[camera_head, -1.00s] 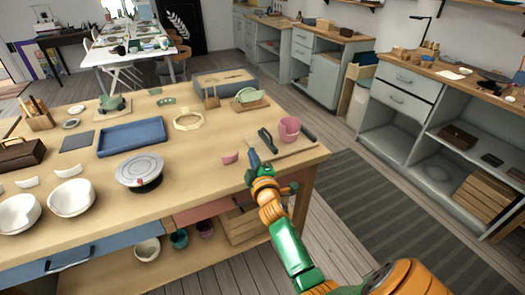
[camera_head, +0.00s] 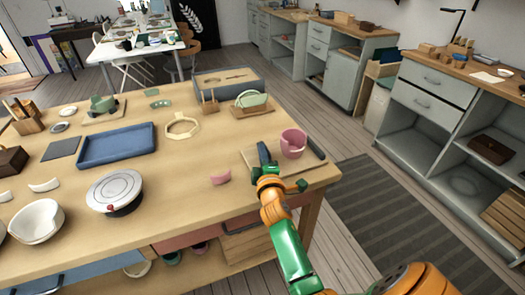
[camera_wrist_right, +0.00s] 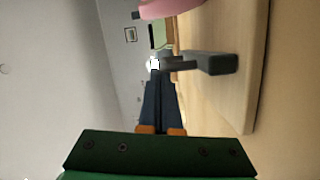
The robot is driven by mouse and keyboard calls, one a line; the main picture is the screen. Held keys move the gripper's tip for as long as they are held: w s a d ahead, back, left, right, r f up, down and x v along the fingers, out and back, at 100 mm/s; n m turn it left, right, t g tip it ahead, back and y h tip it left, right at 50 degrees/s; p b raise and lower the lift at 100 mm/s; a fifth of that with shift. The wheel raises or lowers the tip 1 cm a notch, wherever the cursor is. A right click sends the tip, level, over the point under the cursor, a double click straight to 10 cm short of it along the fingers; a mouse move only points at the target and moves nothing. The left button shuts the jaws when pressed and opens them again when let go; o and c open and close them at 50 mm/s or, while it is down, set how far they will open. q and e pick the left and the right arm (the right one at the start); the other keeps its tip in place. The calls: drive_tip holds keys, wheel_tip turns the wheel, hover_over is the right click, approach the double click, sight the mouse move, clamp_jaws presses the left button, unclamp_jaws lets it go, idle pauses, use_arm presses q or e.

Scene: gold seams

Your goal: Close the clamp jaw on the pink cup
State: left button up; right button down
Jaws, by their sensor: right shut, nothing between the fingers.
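The pink cup (camera_head: 293,143) stands upright on a wooden board near the table's right corner; part of it shows at the top of the right wrist view (camera_wrist_right: 168,7). A dark clamp jaw (camera_head: 316,149) is to the right of the cup. Another dark grey clamp piece (camera_wrist_right: 215,63) shows ahead of my fingers in the right wrist view. My right gripper (camera_head: 263,155) is shut and empty, left of the cup; its dark blue fingers (camera_wrist_right: 162,95) point toward that piece. In the head view they blend with the dark clamp part, so contact is unclear. My left gripper is out of view.
The wooden board (camera_head: 257,155) carries the clamp. A pink shard (camera_head: 220,177) lies on the table left of my right arm. A round turntable (camera_head: 115,192), blue tray (camera_head: 118,145) and ring-shaped frame (camera_head: 182,125) lie farther left. A green piece on a stand (camera_head: 251,102) is behind.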

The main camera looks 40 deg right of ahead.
drive_tip(key=shift+s+d, duration=0.1)
drive_tip(key=shift+s, duration=0.05)
drive_tip(key=shift+w+a, duration=0.35)
drive_tip(key=shift+a, duration=0.05)
drive_tip(key=d, duration=0.1)
drive_tip(key=d+p, duration=0.1)
drive_tip(key=d, duration=0.1)
drive_tip(key=shift+s+r, duration=0.1)
drive_tip(key=shift+s, duration=0.3)
drive_tip(key=shift+s+d, duration=0.1)
drive_tip(key=shift+d, duration=0.35)
